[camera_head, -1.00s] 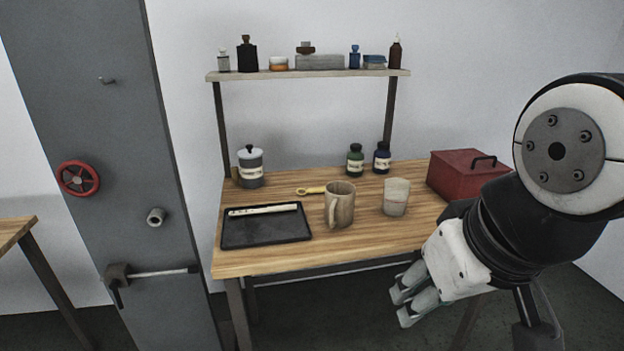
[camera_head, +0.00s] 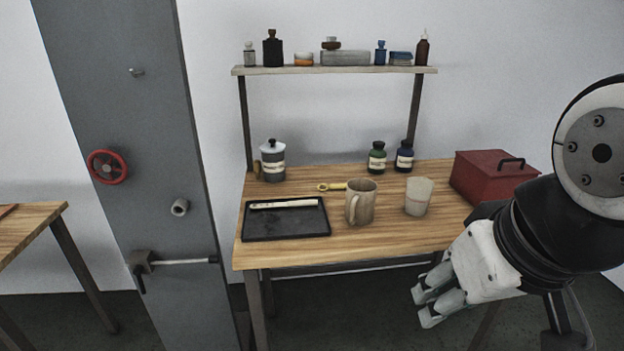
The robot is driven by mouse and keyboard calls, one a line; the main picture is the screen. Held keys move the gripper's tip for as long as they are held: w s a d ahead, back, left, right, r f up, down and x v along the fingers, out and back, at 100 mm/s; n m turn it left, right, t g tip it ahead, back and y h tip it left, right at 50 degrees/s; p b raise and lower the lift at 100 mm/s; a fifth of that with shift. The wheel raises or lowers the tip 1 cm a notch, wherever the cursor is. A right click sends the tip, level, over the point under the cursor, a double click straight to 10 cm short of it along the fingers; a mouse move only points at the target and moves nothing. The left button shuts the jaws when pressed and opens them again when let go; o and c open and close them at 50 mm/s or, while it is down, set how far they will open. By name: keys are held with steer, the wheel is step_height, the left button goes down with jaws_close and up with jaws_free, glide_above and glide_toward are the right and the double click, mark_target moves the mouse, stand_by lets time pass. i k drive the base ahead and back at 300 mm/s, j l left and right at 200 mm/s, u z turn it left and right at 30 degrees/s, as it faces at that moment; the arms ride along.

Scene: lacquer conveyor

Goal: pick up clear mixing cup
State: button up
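The clear mixing cup (camera_head: 418,197) looks pale and translucent and stands upright on the wooden table, right of a beige mug. My gripper (camera_head: 424,309) is at the lower right, in front of the table's front edge and lower in the picture than the cup. It is apart from the cup. Its fingers point left with a small gap between the fingertips, and nothing shows between them.
The beige mug (camera_head: 361,203) stands close left of the cup. A red box (camera_head: 492,180) sits at the right.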

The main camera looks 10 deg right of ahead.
mark_target(419, 191)
steer(key=i+z, duration=0.3)
steer(key=i, duration=0.15)
steer(key=i+j+z, duration=0.15)
steer(key=i+z, duration=0.15)
steer(key=i, duration=0.1)
